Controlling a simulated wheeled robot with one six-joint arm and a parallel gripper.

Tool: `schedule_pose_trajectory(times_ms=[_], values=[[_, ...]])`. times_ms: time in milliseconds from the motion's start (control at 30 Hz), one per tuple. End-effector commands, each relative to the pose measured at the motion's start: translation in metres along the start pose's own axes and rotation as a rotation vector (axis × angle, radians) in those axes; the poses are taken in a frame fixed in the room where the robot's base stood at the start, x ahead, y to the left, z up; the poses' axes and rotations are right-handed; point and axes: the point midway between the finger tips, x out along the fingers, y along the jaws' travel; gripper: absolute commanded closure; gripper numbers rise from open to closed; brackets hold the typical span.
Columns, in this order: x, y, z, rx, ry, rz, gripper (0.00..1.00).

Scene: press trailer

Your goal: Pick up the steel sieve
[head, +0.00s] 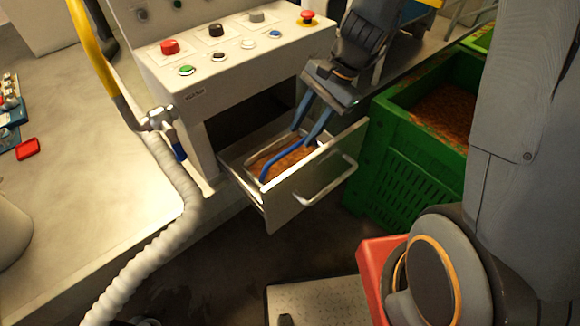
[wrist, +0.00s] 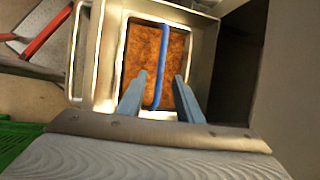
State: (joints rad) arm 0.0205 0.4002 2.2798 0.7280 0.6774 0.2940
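The steel sieve (head: 252,169) appears to be the metal-rimmed frame with a blue bar handle (head: 281,162), in the pulled-out drawer (head: 285,207). Orange-brown material shows inside the frame. My gripper (head: 302,138) points down into the drawer from above. In the wrist view my gripper (wrist: 160,76) is open, with one finger on each side of the blue bar handle (wrist: 163,50). A gap shows on both sides of the bar. The steel rim (wrist: 120,60) frames the orange-brown material. The depth of the fingertips relative to the bar is hard to tell.
A control panel (head: 225,50) with buttons stands above the drawer. A green crate (head: 405,160) of brown material is close on the right. A white ribbed hose (head: 150,245) hangs at the left. A red object (head: 378,262) is at the lower right.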

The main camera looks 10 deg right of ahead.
Motion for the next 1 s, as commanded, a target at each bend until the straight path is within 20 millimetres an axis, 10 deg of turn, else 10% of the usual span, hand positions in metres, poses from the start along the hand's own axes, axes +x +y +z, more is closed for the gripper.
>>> schedule_pose_trajectory(times_ms=[900, 1000], values=[[0.069, -0.001, 0.001, 0.000, 0.000, 0.001, 0.67], [0.069, -0.001, 0.001, 0.000, 0.000, 0.001, 0.81]])
